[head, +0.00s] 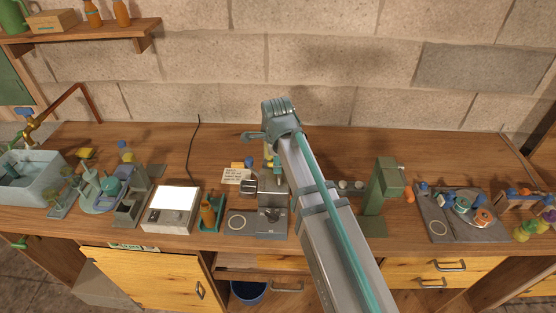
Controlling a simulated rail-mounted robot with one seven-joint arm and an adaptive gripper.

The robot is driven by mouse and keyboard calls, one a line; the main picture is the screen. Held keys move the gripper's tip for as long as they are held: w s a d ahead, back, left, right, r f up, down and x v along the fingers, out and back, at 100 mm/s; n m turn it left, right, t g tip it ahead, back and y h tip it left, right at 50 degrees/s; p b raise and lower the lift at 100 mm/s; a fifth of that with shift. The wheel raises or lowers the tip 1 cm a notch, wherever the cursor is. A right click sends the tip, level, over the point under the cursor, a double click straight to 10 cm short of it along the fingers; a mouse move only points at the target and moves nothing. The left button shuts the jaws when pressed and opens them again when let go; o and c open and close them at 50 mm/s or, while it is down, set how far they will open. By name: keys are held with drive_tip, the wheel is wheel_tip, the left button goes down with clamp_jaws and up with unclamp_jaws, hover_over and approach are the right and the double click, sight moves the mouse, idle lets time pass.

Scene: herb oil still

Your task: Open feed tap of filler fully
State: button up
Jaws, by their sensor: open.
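A small grey bench unit (272,222), likely the filler, stands at the front middle of the table. It has a dark front control and an upright part behind it. A small teal and yellow fitting (277,162) shows above it, close beside my arm. A blue knob (249,161) shows just left of the upright part. I cannot tell which of these is the feed tap, or how it is turned. My arm comes up from the bottom right and covers the area right of the unit. I cannot make out my gripper's jaws; my arm seems to hide them.
A green stand (383,190) is to the right, with a grey tray (460,217) of small parts beyond. A handwritten note (236,176) lies behind. The table's back is mostly clear.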

clamp_jaws()
idle(0.5)
drive_tip(key=n, duration=0.3)
drive_tip(key=shift+d+n+y, duration=0.1)
drive_tip(key=shift+n+y, duration=0.2)
drive_tip(key=shift+n, duration=0.1)
drive_tip(key=n, duration=0.4)
drive_tip(key=shift+d+n+g+y, duration=0.1)
drive_tip(key=shift+n+g+y, duration=0.2)
drive_tip(key=shift+y, duration=0.1)
drive_tip(key=n, duration=0.4)
drive_tip(key=shift+d+g+y, duration=0.1)
drive_tip(key=shift+g+y, duration=0.2)
drive_tip(key=shift+d+n+g, duration=0.1)
drive_tip(key=shift+n+g, duration=0.2)
drive_tip(key=shift+n, duration=1.8)
